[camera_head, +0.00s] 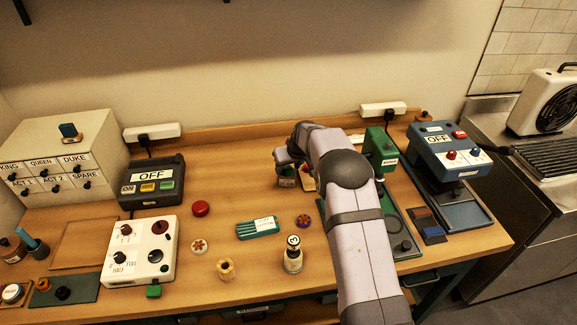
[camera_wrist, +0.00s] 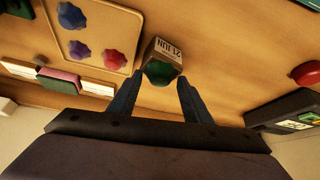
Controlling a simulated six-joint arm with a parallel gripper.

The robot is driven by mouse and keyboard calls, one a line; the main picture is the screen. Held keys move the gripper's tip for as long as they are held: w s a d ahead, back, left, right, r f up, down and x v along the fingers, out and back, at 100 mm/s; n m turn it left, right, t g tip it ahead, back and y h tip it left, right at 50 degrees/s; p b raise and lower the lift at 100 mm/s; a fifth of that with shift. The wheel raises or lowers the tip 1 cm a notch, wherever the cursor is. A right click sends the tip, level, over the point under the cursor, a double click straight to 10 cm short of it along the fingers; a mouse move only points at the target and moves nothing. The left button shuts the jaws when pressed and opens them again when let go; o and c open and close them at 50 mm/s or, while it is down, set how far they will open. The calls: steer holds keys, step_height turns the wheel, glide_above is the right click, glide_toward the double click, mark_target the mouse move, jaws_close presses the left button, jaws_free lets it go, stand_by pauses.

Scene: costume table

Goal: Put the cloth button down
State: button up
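My gripper (camera_wrist: 160,82) points down near the back of the table. Its two dark fingers stand apart in the wrist view. A dark green rounded piece (camera_wrist: 160,72) shows between the fingertips, in front of a small block labelled 21 JUN (camera_wrist: 164,49). I cannot tell whether the fingers touch the green piece, or whether it is the cloth button. In the head view, the labelled block (camera_head: 287,183) shows beside my arm, which hides most of the gripper.
A tray of coloured knobs (camera_wrist: 97,62) lies beside the block in the wrist view. The table is clear between the red piece and the block.

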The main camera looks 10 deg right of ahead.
steer(key=shift+r, duration=0.25)
steer(key=b+v, duration=0.3)
steer(key=v, duration=0.9)
steer(key=shift+b, duration=0.35)
steer(key=shift+f, duration=0.1)
steer(key=shift+s, duration=0.1)
steer(key=s+d+f+m+g+h+p, duration=0.1)
steer(key=s+d+p, duration=0.1)
steer(key=s, duration=0.9)
steer(key=s+d+f+m+g+p, duration=0.1)
steer(key=s+d+g+p, duration=0.1)
steer(key=s, duration=0.8)
steer(key=s+a+f+g+b, duration=0.1)
steer(key=s+f, duration=0.3)
steer(key=s, duration=0.5)
steer(key=s+a+f+g+b, duration=0.1)
steer(key=s+a+f+b, duration=0.2)
steer(key=s, duration=0.6)
steer(key=shift+a+f+g, duration=0.2)
steer(key=shift+f+g, duration=0.15)
steer(key=shift+g, duration=0.05)
